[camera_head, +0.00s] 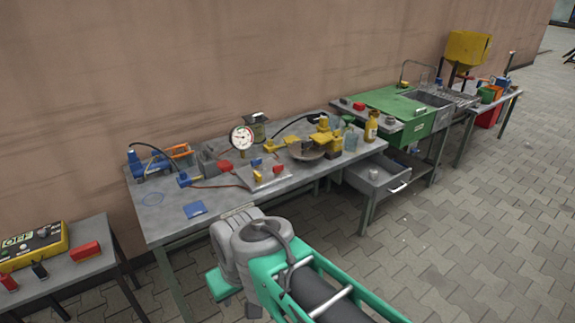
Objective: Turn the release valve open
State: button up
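A grey metal workbench (165,220) stands against the wall. On it are a round white pressure gauge (242,138), a grey plate (265,183) with small red, yellow and blue parts, and yellow fittings (300,150) beside a dark round dish (306,151). A red part (225,165) sits left of the plate. The parts are too small for me to tell which one is the release valve or how it is turned. My grey and green arm reaches up from the bottom middle to the bench's front edge. I cannot see my gripper's fingers.
A blue pump-like tool (150,163) and a blue square (194,210) lie on the bench's left part. An open drawer (376,178) juts out at right. A green sink unit (420,130) stands beyond. A low table with a yellow control box (35,246) is at left. Paved floor (450,260) is clear at right.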

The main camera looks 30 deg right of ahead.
aim_at(277, 170)
jog(key=z, duration=0.55)
jog(key=k, duration=0.65)
jog(key=z, duration=0.6)
jog(key=i, duration=1.1)
jog(key=u, duration=0.7)
jog(key=i, duration=0.95)
jog(key=u, duration=1.5)
jog(key=i, duration=0.4)
jog(key=u, duration=0.3)
